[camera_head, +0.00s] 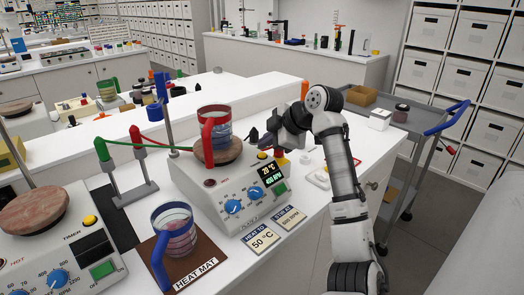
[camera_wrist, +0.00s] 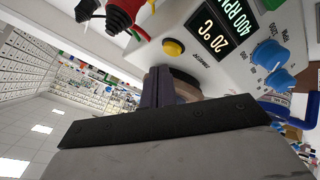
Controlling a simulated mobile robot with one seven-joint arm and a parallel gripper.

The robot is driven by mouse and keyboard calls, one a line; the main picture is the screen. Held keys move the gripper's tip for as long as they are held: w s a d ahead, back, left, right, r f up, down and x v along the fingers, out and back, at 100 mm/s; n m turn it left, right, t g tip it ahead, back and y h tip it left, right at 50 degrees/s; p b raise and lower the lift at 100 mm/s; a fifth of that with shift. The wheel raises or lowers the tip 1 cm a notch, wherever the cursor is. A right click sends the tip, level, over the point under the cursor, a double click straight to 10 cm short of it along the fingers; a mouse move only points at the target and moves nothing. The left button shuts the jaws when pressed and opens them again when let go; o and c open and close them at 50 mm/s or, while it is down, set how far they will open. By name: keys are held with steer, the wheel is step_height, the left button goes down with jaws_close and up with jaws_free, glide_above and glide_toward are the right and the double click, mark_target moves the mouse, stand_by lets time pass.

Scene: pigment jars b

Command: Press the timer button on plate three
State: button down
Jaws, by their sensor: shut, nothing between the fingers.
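A hot plate (camera_head: 215,205) stands at the middle of the bench; its display reads 20 °C and 400 RPM. I cannot read a plate number on it. Its yellow button (camera_wrist: 173,47) shows in the wrist view beside the display (camera_wrist: 212,38), just past my fingertips. My gripper (camera_head: 277,152) is over the right end of the panel, fingers together and empty. The fingers (camera_wrist: 158,82) show in the wrist view close to the button; I cannot tell whether they touch. The button looks raised.
A beaker with a red handle (camera_head: 222,125) stands on this plate. A blue-handled beaker (camera_head: 172,235) is on the heat mat in front. Cards (camera_head: 264,238) lie before the panel. Another hot plate (camera_head: 60,250) with a yellow timer button (camera_head: 90,220) is at left. A grey cart (camera_head: 430,115) stands right.

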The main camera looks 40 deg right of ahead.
steer(key=shift+r, duration=0.1)
step_height(320, 180, up, 6)
steer(key=p, duration=0.4)
stand_by(0.4)
steer(key=shift+f, duration=0.2)
stand_by(0.5)
